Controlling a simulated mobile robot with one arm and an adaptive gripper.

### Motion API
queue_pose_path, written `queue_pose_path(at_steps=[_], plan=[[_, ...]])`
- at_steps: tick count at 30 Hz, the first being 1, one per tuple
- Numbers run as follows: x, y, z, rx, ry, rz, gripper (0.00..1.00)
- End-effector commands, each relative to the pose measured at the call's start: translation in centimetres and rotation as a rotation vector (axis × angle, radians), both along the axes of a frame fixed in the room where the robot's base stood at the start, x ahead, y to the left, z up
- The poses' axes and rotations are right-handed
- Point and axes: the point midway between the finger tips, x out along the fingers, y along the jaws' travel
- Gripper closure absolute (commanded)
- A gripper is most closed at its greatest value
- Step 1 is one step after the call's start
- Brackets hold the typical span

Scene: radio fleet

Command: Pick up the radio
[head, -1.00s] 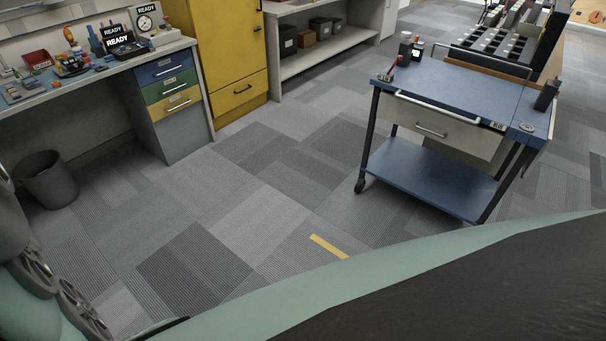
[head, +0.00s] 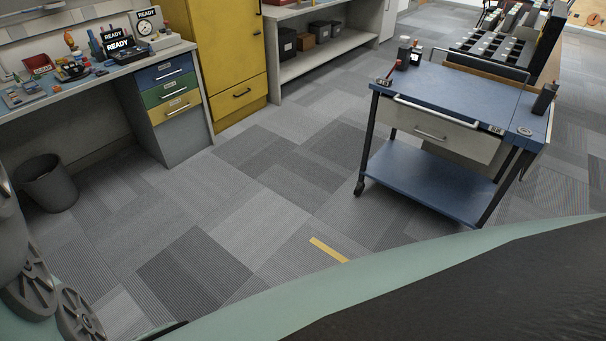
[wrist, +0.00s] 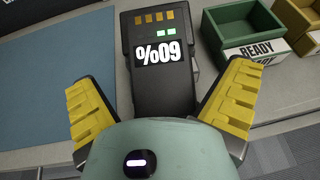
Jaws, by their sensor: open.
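In the wrist view a dark handheld unit (wrist: 155,88), likely the radio, lies on a grey surface between my fingers. It carries a white-on-dark label reading 60% upside down, with orange and green marks above it. My gripper (wrist: 160,78) is open, with a yellow-padded finger on each side of the unit and visible gaps between. The near end of the unit is hidden by my pale green gripper body. My gripper is not seen in the head view. A dark upright unit (head: 545,99) stands at the right end of the blue cart top; I cannot tell whether it is a radio.
In the wrist view a blue mat (wrist: 50,75) lies left, and a green bin (wrist: 242,32) and yellow bin (wrist: 298,22) labelled READY stand right. The head view shows a blue cart (head: 465,92), a workbench (head: 95,78), a waste bin (head: 46,182) and clear carpet between.

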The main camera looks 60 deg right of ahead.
Motion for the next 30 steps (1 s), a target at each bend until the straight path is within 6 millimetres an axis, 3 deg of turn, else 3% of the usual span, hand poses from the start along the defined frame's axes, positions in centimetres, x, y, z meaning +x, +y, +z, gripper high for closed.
queue_pose_path(at_steps=[9, 19, 30], plan=[[0.6, 1.8, -0.7, 0.002, -0.002, -0.003, 0.0], [0.7, 2.0, -0.9, 0.001, 0.0, -0.005, 0.0], [0.6, 2.1, -0.9, 0.001, -0.001, -0.004, 0.36]])
